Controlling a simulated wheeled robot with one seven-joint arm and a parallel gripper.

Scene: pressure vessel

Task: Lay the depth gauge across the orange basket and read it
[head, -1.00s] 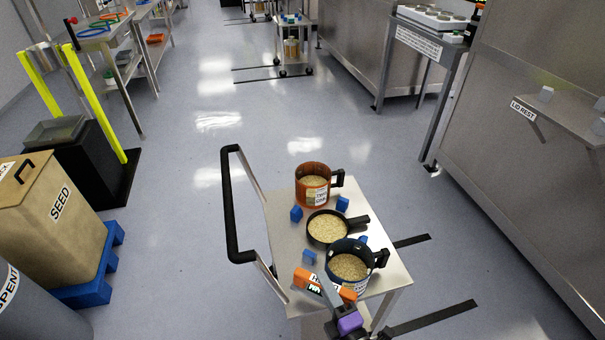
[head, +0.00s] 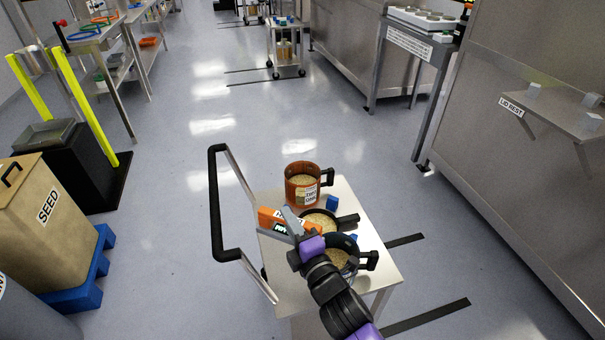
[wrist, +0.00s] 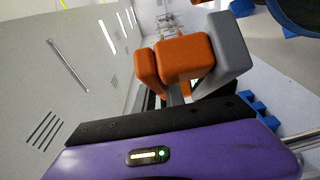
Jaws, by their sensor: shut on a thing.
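The orange basket (head: 293,194) stands upright at the far end of the cart top, with grain inside, a white label and a dark handle at its right. The depth gauge (head: 268,217), an orange block with a small dark display, is held by my gripper (head: 297,237) over the cart's left side, nearer me than the orange basket and apart from it. Orange and grey blocks at the jaws, seemingly the gauge (wrist: 183,57), show in the wrist view. The display's reading is too small to make out. My gripper is shut on the gauge.
A dark grain basket (head: 331,213) is partly hidden behind my gripper. A blue block (head: 332,202) lies beside the orange basket. The cart's black handle (head: 214,205) rises at left. Bare cart top lies at right.

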